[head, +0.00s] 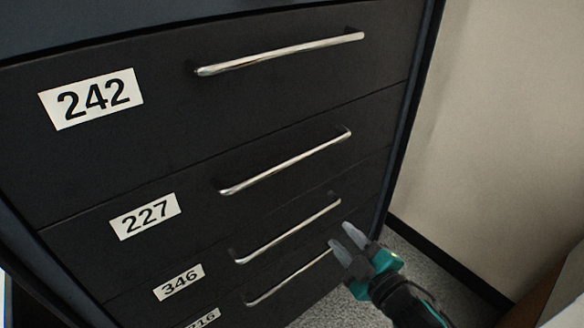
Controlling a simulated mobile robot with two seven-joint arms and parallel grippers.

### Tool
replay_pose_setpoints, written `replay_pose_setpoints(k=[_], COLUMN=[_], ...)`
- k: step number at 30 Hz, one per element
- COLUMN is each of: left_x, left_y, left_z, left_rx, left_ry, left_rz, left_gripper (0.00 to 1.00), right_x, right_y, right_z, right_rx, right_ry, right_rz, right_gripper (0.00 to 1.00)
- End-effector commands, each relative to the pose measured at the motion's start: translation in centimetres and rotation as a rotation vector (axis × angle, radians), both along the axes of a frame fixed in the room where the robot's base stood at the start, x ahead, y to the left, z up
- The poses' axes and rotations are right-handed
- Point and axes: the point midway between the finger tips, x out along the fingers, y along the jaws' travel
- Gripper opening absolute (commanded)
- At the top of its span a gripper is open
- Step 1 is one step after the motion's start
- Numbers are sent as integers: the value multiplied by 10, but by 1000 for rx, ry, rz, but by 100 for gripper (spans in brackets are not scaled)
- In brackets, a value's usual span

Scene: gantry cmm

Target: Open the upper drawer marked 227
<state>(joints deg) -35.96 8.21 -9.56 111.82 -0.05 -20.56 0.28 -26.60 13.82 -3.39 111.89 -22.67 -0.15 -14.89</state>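The drawer marked 227 (200,205) is the second from the top in a dark cabinet. It is closed, its front flush with the drawers above and below. Its silver bar handle (287,164) runs across the right half of its front. My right gripper (342,242) is at the lower right, below and right of that handle, near the right ends of the lower handles. Its two grey fingertips are apart with nothing seen between them. My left gripper is not in view.
The drawer marked 242 (150,140) is above, with its own bar handle (282,54). Below are the drawer marked 346 (220,268) and another with a partly cut-off label. A pale wall (490,130) stands to the right, with grey carpet (405,252) beneath. A brown object (553,285) is at the lower right.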

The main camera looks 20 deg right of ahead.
Motion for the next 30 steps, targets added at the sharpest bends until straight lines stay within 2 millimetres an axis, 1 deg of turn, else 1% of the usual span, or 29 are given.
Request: replay_pose_setpoints(k=[1, 3, 6, 9, 13, 16, 27, 30], left_x=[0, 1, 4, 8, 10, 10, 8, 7], left_y=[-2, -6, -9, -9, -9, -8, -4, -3], left_z=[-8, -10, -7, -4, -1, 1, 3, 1], left_rx=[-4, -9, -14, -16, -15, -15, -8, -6], left_ry=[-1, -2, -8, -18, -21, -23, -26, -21], left_rz=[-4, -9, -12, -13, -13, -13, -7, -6], left_gripper=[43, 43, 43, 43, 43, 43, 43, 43], right_x=[14, 25, 32, 36, 44, 55, 117, 131], right_y=[-5, -7, -6, -5, -2, 3, 25, 30], right_z=[19, 44, 68, 79, 84, 88, 100, 103], right_rx=[-150, -334, -527, -625, -644, -643, -638, -638], right_ry=[-120, -255, -387, -449, -463, -464, -460, -460], right_rz=[42, 89, 137, 159, 164, 164, 162, 162], right_gripper=[38, 38, 38, 38, 38, 38, 38, 38])
